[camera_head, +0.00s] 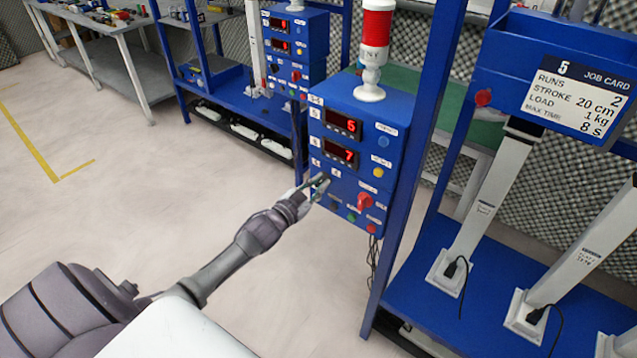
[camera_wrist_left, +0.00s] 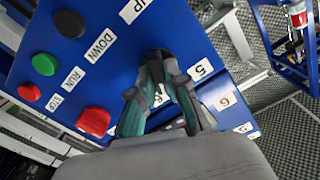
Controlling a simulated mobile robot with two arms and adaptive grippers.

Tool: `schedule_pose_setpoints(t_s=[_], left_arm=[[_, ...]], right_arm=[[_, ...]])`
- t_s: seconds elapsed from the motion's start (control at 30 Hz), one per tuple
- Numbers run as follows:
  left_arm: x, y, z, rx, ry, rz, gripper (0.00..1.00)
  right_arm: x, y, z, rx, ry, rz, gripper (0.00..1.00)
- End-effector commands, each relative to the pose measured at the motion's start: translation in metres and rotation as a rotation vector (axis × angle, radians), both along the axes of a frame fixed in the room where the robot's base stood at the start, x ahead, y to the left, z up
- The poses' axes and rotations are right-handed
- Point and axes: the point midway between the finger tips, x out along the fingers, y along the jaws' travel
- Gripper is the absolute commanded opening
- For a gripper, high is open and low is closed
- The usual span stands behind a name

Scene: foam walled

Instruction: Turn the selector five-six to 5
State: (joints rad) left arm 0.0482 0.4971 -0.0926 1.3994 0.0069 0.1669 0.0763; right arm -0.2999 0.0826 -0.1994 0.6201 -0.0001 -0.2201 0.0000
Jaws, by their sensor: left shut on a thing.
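The blue control box (camera_head: 352,120) stands at the centre of the head view, with two red displays reading 6 and 7. My left gripper (camera_head: 319,184) is at the lower left of its front face, beside small white labels. In the left wrist view, my left gripper (camera_wrist_left: 163,68) is shut on the selector between labels 5 (camera_wrist_left: 201,70) and 6 (camera_wrist_left: 225,101). The fingers cover most of the selector, so I cannot tell which way it points. My right gripper is not in view.
A red knob (camera_head: 364,203) and small push buttons sit right of and below my gripper on the same face. A red signal lamp (camera_head: 376,30) stands on the box. A blue post (camera_head: 424,130) and a job card (camera_head: 575,97) are to the right. Open floor lies left.

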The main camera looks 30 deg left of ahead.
Motion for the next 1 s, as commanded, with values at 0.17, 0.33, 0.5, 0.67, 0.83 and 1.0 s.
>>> schedule_pose_setpoints(t_s=[0.17, 0.33, 0.5, 0.67, 0.83, 1.0], left_arm=[[0.000, 0.000, 0.001, -0.135, 0.013, 0.000, 0.00], [0.000, 0.001, 0.001, -0.295, 0.025, 0.000, 0.00], [0.000, 0.001, 0.001, -0.455, 0.038, 0.000, 0.00], [0.000, 0.002, 0.000, -0.600, 0.049, 0.000, 0.00], [0.000, 0.003, 0.000, -0.735, 0.059, 0.001, 0.00], [0.000, 0.003, -0.001, -0.838, 0.067, 0.001, 0.00]], right_arm=[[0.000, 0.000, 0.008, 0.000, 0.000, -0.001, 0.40], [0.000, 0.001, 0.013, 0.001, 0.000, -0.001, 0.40], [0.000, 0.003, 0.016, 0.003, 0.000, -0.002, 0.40], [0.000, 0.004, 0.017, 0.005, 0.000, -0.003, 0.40], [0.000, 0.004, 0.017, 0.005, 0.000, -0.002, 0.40], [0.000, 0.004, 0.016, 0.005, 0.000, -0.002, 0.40]])
